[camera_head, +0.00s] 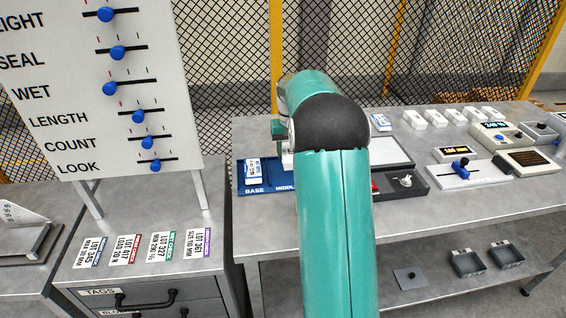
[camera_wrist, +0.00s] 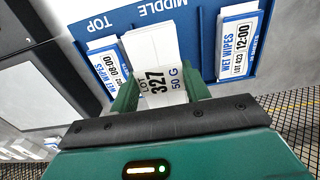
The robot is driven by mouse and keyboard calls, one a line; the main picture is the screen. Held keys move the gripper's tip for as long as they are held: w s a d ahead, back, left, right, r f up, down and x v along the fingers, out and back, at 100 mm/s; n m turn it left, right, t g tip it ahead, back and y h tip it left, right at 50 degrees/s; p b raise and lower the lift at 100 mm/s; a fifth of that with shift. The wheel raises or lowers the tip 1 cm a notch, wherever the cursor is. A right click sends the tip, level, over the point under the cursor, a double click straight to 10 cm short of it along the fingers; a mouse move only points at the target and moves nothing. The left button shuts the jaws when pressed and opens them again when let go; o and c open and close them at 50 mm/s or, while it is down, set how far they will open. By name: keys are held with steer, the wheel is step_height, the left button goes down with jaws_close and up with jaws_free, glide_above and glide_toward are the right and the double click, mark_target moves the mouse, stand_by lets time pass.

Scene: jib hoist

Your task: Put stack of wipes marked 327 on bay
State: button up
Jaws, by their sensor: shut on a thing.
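The stack of wipes marked 327 (camera_wrist: 155,60) is white, with "LOT 327 50 G" on its near face in the wrist view. My gripper (camera_wrist: 158,90) is shut on it, one green finger on each side. The blue bay (camera_wrist: 205,25) lies beyond, marked TOP and MIDDLE; the stack overlaps the MIDDLE section in the picture. I cannot tell whether it touches the bay.
A wet wipes pack marked 423 (camera_wrist: 238,45) lies on the bay at right, another pack (camera_wrist: 108,62) by TOP. Lot cards (camera_head: 163,245) lie on the cabinet at left. A slider board (camera_head: 100,90) stands above them. Several white packs (camera_head: 436,118) and devices sit on the bench's right.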

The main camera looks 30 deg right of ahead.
mark_target(283, 172)
steer(key=shift+w+a+f, duration=0.25)
steer(key=shift+w+f, duration=0.15)
steer(key=shift+f, duration=0.1)
steer(key=shift+w+a+f, duration=0.2)
steer(key=shift+w+f, duration=0.15)
steer(key=shift+f, duration=0.15)
steer(key=shift+w+a+f, duration=0.1)
steer(key=shift+w+f, duration=0.05)
steer(key=shift+f, duration=0.75)
steer(key=shift+w+a+f, duration=0.1)
steer(key=shift+f, duration=0.75)
steer(key=shift+d+f, duration=0.1)
steer(key=o, duration=0.8)
step_height(283, 172, up, 12)
steer(key=shift+r, duration=0.15)
